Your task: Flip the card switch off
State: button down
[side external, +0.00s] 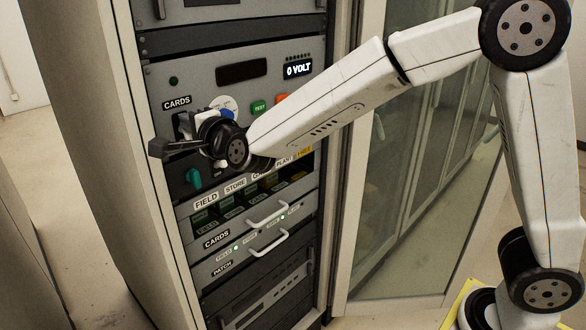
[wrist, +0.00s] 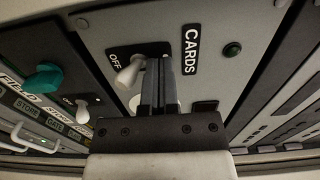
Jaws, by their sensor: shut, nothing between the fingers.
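The card switch is a white toggle (wrist: 130,70) on the grey panel, close to a black plate marked OFF in the wrist view. Its lever tip points toward the lower left of that view. The CARDS label (wrist: 190,50) is to its right, and also shows in the side view (side external: 176,103). My gripper (wrist: 159,64) is shut and empty, its dark fingers pointing at the panel just right of the toggle. I cannot tell if they touch it. The fingers partly cover a pale round part behind them. In the side view my wrist largely hides the switch.
A teal knob (wrist: 43,80) and another small white toggle (wrist: 82,112) are left of the card switch in the wrist view. The side view shows a 0 VOLT display (side external: 298,69), a green TEST button (side external: 259,108) and handles below.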

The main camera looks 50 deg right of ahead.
jog(key=shift+s+r, duration=0.1)
jog(key=s, duration=0.8)
dwell(0.8)
jog(key=s+d+f+n+g+y, duration=0.1)
jog(key=s+d+f+n+g, duration=0.3)
jog(key=f, duration=0.3)
jog(key=s+d+f+n+g, duration=0.1)
jog(key=d+f+n+g, duration=0.3)
jog(key=f+n, duration=0.3)
jog(key=s+d+f+n+g, duration=0.3)
jog(key=s+d+f, duration=0.1)
jog(key=s, duration=0.3)
jog(key=s+d+f+n+g+h, duration=0.1)
jog(key=s+d+f+n+g, duration=0.3)
jog(key=s, duration=0.3)
jog(key=shift+d+f, duration=0.45)
